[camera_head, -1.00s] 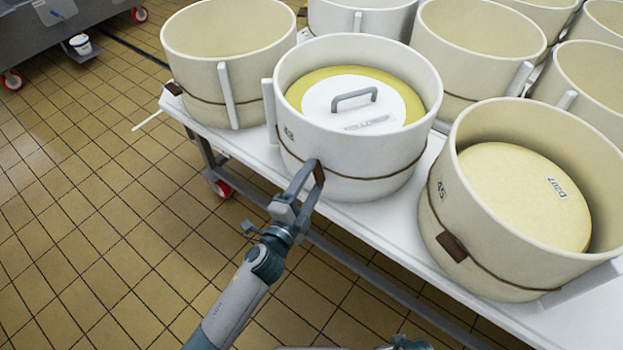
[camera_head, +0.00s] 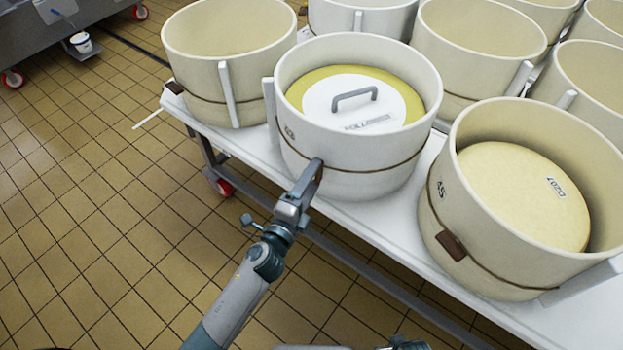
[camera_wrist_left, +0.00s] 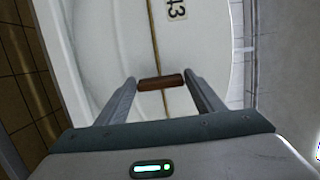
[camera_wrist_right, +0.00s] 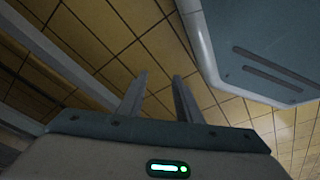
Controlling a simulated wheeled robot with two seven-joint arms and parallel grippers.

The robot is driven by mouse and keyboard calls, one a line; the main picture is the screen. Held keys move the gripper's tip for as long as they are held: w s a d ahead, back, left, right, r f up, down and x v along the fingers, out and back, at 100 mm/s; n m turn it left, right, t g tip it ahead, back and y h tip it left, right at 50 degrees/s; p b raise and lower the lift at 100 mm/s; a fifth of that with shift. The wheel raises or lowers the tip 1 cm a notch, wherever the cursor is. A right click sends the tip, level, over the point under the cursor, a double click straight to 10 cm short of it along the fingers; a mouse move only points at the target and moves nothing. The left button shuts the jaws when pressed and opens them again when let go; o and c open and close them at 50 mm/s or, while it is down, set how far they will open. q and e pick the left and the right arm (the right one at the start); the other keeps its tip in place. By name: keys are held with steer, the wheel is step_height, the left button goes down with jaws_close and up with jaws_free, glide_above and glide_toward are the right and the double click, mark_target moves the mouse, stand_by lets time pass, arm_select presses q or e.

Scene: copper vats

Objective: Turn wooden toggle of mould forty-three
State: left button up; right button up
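Mould forty-three (camera_head: 350,160) is a cream round mould with a brown cord round it, and it stands on the white table. Its "43" mark (camera_wrist_left: 176,9) shows in the left wrist view. Its brown wooden toggle (camera_wrist_left: 160,82) lies across the cord between the fingertips of my left gripper (camera_wrist_left: 160,80). The fingers look closed on the toggle's two ends. In the head view, my left gripper (camera_head: 310,183) is at the mould's front wall and partly covers the toggle. My right gripper (camera_wrist_right: 159,78) is open and empty above the tiled floor.
A white disc with a grey handle (camera_head: 355,95) lies on the cheese inside mould forty-three. Another mould with a toggle (camera_head: 500,230) stands to the right, and an empty one (camera_head: 228,60) to the left. More moulds crowd behind. The table's front edge (camera_head: 385,240) is below my left gripper.

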arm_select(q)
steer(key=shift+o, duration=1.2)
steer(key=b+v, duration=0.2)
steer(key=v, duration=1.5)
steer(key=shift+s, duration=0.2)
arm_select(e)
step_height(320, 180, up, 6)
steer(key=w, duration=0.1)
steer(key=shift+w+a, duration=0.25)
steer(key=shift+a, duration=0.05)
